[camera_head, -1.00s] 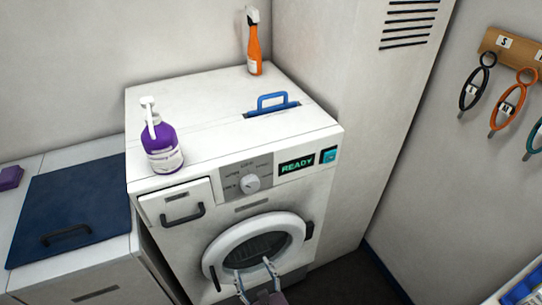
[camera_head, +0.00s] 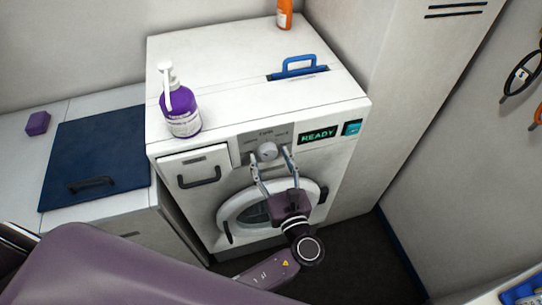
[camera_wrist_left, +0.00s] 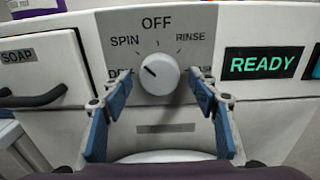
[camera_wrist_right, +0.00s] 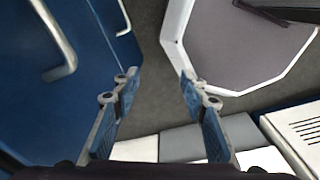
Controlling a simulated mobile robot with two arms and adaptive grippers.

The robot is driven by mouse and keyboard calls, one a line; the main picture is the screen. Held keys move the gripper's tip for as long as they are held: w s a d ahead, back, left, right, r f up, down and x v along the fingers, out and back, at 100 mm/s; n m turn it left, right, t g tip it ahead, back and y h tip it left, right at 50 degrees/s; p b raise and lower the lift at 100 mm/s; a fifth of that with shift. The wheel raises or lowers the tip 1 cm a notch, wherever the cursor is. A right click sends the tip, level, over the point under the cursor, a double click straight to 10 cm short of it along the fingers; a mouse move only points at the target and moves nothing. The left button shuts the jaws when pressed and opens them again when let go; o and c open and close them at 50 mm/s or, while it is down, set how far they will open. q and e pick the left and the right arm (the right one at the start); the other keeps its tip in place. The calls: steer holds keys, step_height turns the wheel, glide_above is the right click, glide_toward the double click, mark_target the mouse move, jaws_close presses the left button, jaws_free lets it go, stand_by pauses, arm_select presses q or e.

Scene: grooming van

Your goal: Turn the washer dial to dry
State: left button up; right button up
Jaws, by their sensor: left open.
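The washer dial (camera_head: 267,151) is a round white knob on the grey panel at the front of the white washer (camera_head: 300,100). In the left wrist view the dial (camera_wrist_left: 159,74) has a dark mark toward the upper left, near SPIN. OFF is above it and RINSE to the right; the lower left and lower right labels are partly hidden by my fingers. My left gripper (camera_head: 272,162) is open, fingertips on either side of the dial, with gaps; it holds nothing. My right gripper (camera_wrist_right: 158,76) is open and empty, seen only in its own wrist view.
The display (camera_head: 318,135) reads READY, with a teal button (camera_head: 352,128) beside it. A soap drawer (camera_head: 195,170) is left of the dial and the round door (camera_head: 240,212) below. A purple bottle (camera_head: 181,112) and a blue handle (camera_head: 293,66) are on top.

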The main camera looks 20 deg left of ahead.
arm_select(q)
steer(key=c, duration=1.2)
steer(key=shift+o, duration=0.2)
arm_select(e)
steer(key=shift+w, duration=0.1)
steer(key=shift+f, duration=0.15)
arm_select(q)
steer(key=n+b, duration=0.4)
steer(key=n, duration=0.1)
steer(key=shift+f, duration=0.15)
steer(key=shift+n+b, duration=1.2)
steer(key=shift+n, duration=0.8)
arm_select(e)
step_height(320, 180, down, 6)
arm_select(q)
steer(key=shift+r, duration=0.25)
arm_select(e)
steer(key=shift+w, duration=0.1)
arm_select(q)
steer(key=o, duration=1.2)
steer(key=shift+c, duration=0.2)
